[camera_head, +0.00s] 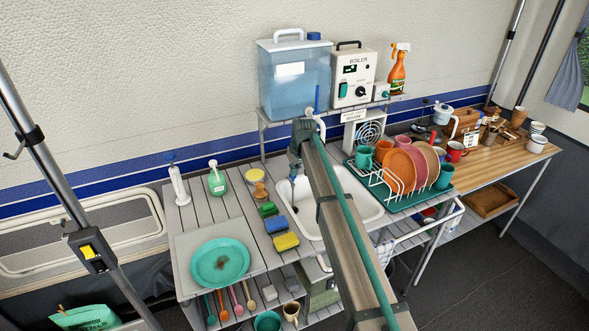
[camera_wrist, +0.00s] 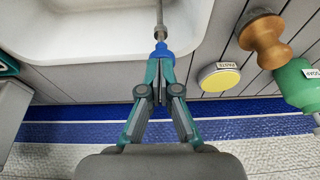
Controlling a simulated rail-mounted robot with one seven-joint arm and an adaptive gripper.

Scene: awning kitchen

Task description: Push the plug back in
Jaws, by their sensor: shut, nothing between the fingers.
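My gripper (camera_wrist: 160,72) is shut and empty, pointing at the sink side in the wrist view. Just beyond its fingertips is a blue fitting (camera_wrist: 161,50) with a thin grey rod (camera_wrist: 160,18) running over the white sink (camera_wrist: 75,45). I cannot tell whether the fingers touch the fitting. In the head view my gripper (camera_head: 293,188) hangs at the left part of the sink (camera_head: 352,191), partly hidden by my arm. A small white box with a teal part (camera_head: 382,92) stands right of the boiler (camera_head: 353,76); I cannot tell if this part is the plug.
A water tank (camera_head: 293,82) and an orange spray bottle (camera_head: 398,70) flank the boiler on the shelf. A dish rack (camera_head: 413,193) stands right of the sink. Sponges (camera_head: 286,242), a green bottle (camera_head: 217,182) and a teal plate (camera_head: 220,284) are at left.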

